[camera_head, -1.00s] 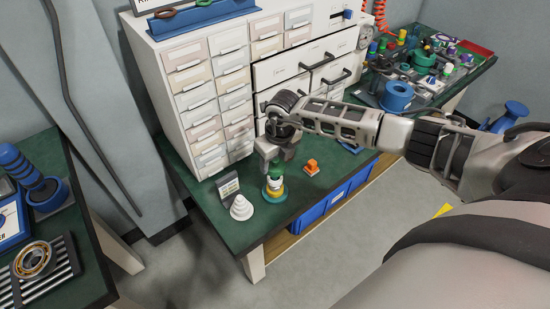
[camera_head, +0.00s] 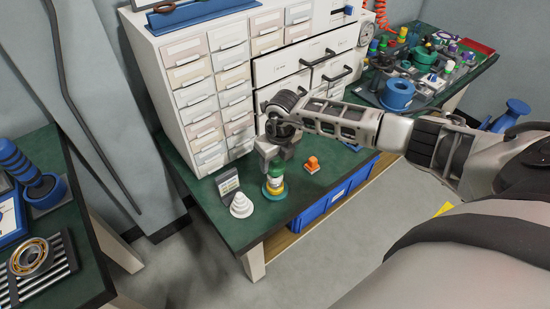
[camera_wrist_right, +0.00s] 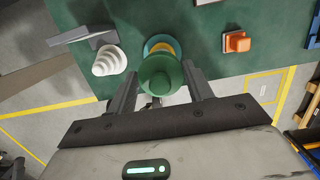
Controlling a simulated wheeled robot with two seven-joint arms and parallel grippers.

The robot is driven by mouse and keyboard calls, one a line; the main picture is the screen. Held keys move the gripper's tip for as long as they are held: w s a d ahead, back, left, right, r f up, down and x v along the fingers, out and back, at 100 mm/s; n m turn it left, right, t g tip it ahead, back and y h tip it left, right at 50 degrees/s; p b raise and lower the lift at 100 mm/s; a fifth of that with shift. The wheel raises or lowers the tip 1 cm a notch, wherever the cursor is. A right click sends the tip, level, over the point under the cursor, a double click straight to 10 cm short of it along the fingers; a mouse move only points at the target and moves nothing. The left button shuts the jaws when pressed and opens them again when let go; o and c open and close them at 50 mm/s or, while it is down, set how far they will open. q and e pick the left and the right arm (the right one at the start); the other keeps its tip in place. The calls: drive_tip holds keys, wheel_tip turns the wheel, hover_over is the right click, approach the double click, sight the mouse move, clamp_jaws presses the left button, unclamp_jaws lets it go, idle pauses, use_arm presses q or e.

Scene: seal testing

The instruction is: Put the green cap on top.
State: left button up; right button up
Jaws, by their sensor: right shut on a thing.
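The green cap (camera_wrist_right: 158,76) is between the fingers of my right gripper (camera_wrist_right: 160,88) in the right wrist view. In the head view the gripper (camera_head: 274,158) points down over a small stack (camera_head: 274,191) near the bench's front edge. The stack shows a yellow ring and a wider blue-green base, with a pale band higher up. Part of the stack (camera_wrist_right: 160,46) shows beyond the cap in the wrist view; the cap hides the rest. The cap is right over the stack; I cannot tell whether they touch. My left gripper is not in view.
A white stepped cone (camera_head: 241,206) and a small sign (camera_head: 228,184) stand left of the stack. An orange piece (camera_head: 312,164) lies to its right. The drawer cabinet (camera_head: 215,90) rises behind. Blue bins (camera_head: 322,207) sit under the bench top.

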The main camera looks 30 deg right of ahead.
drive_tip(key=shift+f+b, duration=1.8)
drive_tip(key=shift+f, duration=0.35)
drive_tip(key=o, duration=1)
drive_tip(key=shift+r, duration=0.15)
drive_tip(key=shift+r, duration=0.1)
drive_tip(key=shift+r+p, duration=0.25)
drive_tip(key=shift+p, duration=0.25)
wheel_tip(320, 180, up, 7)
drive_tip(key=p, duration=0.5)
drive_tip(key=shift+f, duration=0.3)
